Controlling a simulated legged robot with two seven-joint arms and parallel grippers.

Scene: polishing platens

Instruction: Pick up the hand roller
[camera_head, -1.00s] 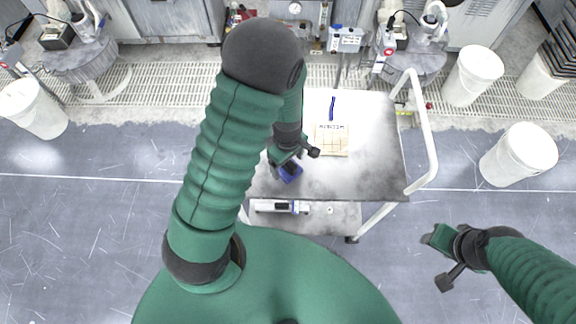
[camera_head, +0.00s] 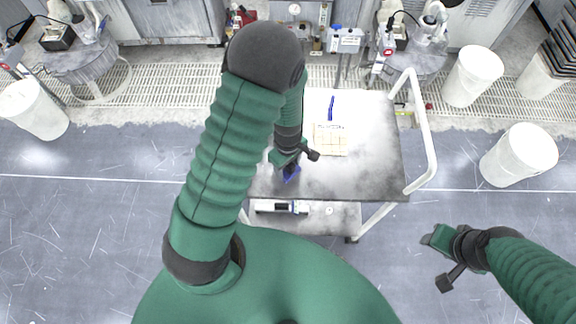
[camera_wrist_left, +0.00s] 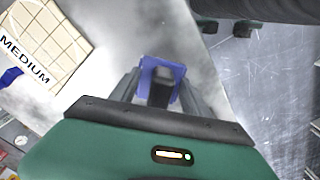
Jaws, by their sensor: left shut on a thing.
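The hand roller (camera_head: 291,174) shows in the head view as a small blue piece under my left gripper (camera_head: 289,167), over the left part of the cart top. In the left wrist view, the hand roller (camera_wrist_left: 163,68) appears as a blue frame around a dark middle part, between the two fingers of my left gripper (camera_wrist_left: 160,90). The left gripper is shut on it. Much of the roller is hidden by the gripper, and any gap to the cart top is hard to judge. My right gripper (camera_head: 438,240) hangs over the floor, right of the cart; its fingers are not clear.
A tan gridded block (camera_head: 330,141), marked MEDIUM in the wrist view, lies on the cart top (camera_head: 375,150) with a blue strip (camera_head: 331,108) beyond it. A white rail (camera_head: 424,135) rises at the cart's right.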

